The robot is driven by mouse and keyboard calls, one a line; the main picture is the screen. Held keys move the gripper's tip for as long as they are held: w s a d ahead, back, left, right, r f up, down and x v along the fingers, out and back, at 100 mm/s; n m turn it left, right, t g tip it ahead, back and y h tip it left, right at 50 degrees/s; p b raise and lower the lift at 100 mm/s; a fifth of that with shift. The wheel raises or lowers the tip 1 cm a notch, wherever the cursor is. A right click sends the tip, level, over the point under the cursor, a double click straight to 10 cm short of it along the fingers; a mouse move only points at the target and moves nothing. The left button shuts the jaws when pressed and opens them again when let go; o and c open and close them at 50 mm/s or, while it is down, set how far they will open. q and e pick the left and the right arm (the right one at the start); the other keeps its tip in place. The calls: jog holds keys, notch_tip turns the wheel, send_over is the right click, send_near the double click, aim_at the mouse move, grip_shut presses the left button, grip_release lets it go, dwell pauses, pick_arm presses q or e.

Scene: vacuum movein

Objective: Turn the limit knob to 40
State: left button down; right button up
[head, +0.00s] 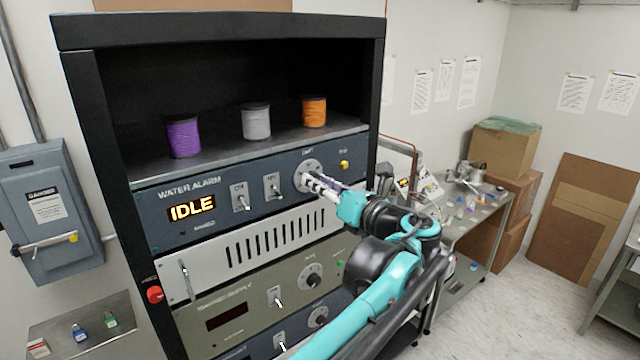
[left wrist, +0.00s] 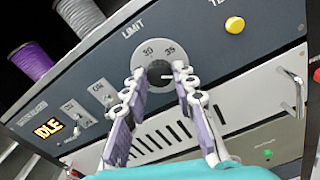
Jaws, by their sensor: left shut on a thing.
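The limit knob (left wrist: 159,73) is dark, on a round light dial plate on the water alarm panel (head: 232,198). In the left wrist view the word LIMIT is above it, and the numbers 30 and 35 show on the dial's upper part. A short white mark on the knob points to the right in that view. My left gripper (left wrist: 166,80) has its fingers on both sides of the knob and is shut on it. In the head view the gripper (head: 307,181) hides most of the knob. My right gripper is in neither view.
The panel also has an IDLE display (head: 192,207), two toggle switches (head: 241,197) and a yellow button (head: 344,165). Purple, grey and orange spools (head: 313,111) stand on the shelf above. A vented panel (head: 262,245) and other control panels lie below.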

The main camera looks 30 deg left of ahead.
pick_arm(q)
jog(key=shift+f, duration=0.1)
jog(key=c, duration=1.2)
grip_release()
jog(key=shift+d, duration=0.1)
jog(key=v, duration=1.1)
jog(key=shift+s+d, duration=0.15)
jog(key=shift+d, duration=0.25)
jog(key=s+a+f+n+g+h+b, duration=0.15)
jog(key=s+f+n+h+b, duration=0.35)
jog(key=f, duration=0.7)
jog(key=a+f+n+h+b, duration=0.15)
jog(key=f+b, duration=0.45)
jog(key=f, duration=0.7)
jog(key=s+a+f+n+h+b, duration=0.25)
jog(key=f+n+b, duration=0.3)
jog(key=f, duration=0.65)
jog(key=s+d+f+n+h+b, duration=0.2)
jog(key=d+f+n+b, duration=0.1)
jog(key=f, duration=0.5)
jog(key=s+d+f+n+t+h+b, duration=0.1)
jog(key=s+d+f+n+h+b, duration=0.1)
jog(key=f+n+b, duration=0.4)
jog(key=s+d+f+n+h+b, duration=0.2)
jog(key=d+f+n+h+b, duration=0.1)
jog(key=f, duration=0.9)
jog(key=shift+s+d+n+t+h+b, duration=0.35)
jog(key=shift+d+n+b, duration=0.45)
jog(key=shift+n, duration=0.4)
